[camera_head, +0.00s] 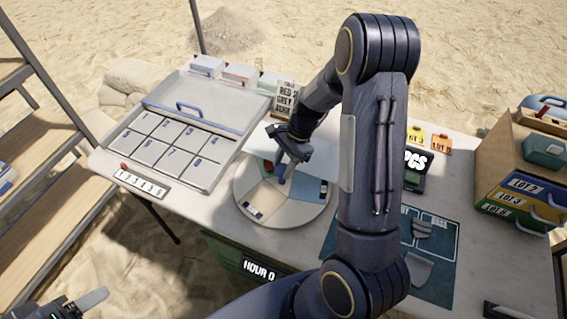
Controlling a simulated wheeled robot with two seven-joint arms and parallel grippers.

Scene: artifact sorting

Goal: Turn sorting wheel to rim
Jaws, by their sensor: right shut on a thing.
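The sorting wheel (277,216) is a round, pale disc lying flat on the table, with coloured sectors, one light blue, and small dark marks near its edge. My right gripper (284,172) reaches down over the wheel's upper middle. It is shut on a small part there, seemingly a knob of the wheel, mostly hidden by the fingers. A small reddish patch shows beside the fingers. My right arm covers the area just right of the wheel. My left gripper (92,298) shows only partly at the bottom left corner, away from the table; its opening cannot be made out.
A grey compartment tray (225,105) with a blue handle lies left of the wheel. A numbered strip (141,183) lies at the table's left edge. A sign card (286,97) stands behind the wheel. A teal mat (437,268) and labelled drawers (520,190) are to the right.

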